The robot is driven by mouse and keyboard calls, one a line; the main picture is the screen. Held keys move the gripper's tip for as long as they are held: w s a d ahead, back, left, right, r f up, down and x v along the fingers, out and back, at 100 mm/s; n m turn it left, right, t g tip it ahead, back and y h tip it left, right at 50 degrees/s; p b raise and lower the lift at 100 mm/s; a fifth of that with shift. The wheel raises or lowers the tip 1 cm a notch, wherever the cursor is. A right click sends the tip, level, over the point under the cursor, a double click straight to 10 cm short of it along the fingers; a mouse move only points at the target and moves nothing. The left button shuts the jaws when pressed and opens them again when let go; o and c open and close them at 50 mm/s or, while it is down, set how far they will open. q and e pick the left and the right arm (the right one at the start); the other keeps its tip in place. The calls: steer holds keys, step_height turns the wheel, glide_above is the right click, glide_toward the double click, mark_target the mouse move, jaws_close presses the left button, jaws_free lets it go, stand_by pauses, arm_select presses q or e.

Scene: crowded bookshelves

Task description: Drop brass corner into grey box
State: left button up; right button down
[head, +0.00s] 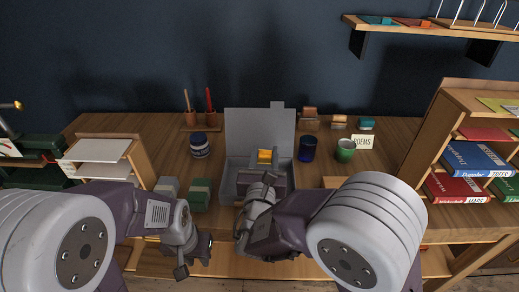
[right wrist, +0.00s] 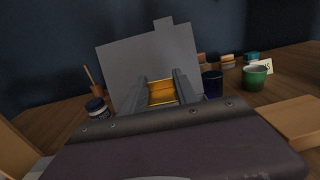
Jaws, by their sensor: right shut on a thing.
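The brass corner (head: 264,156) is a small golden piece held between the fingers of my right gripper (head: 265,160). In the right wrist view the brass corner (right wrist: 161,92) sits between the two grey fingers (right wrist: 160,95). The grey box (head: 229,182) stands on the desk with its lid (head: 259,125) raised at the back. In the head view the right gripper and brass corner overlap the box opening, in front of the lid. The height above the box floor is unclear, and my arm hides part of the box. My left gripper (head: 194,262) is low at the desk's front, fingers apart and empty.
A dark blue cup (head: 307,149) and a green cup (head: 345,150) stand right of the box. A dark jar (head: 199,146) and a pen holder (head: 195,126) stand left. Green blocks (head: 200,194) lie near my left gripper. A bookshelf (head: 440,130) bounds the right side.

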steer(key=shift+a+f+b, duration=0.2)
steer(key=shift+f+b, duration=0.1)
step_height(320, 180, down, 6)
steer(key=b, duration=0.4)
steer(key=shift+r, duration=0.3)
steer(key=c, duration=0.9)
jaws_free()
steer(key=shift+o, duration=0.2)
steer(key=s, duration=0.9)
steer(key=shift+a, duration=0.25)
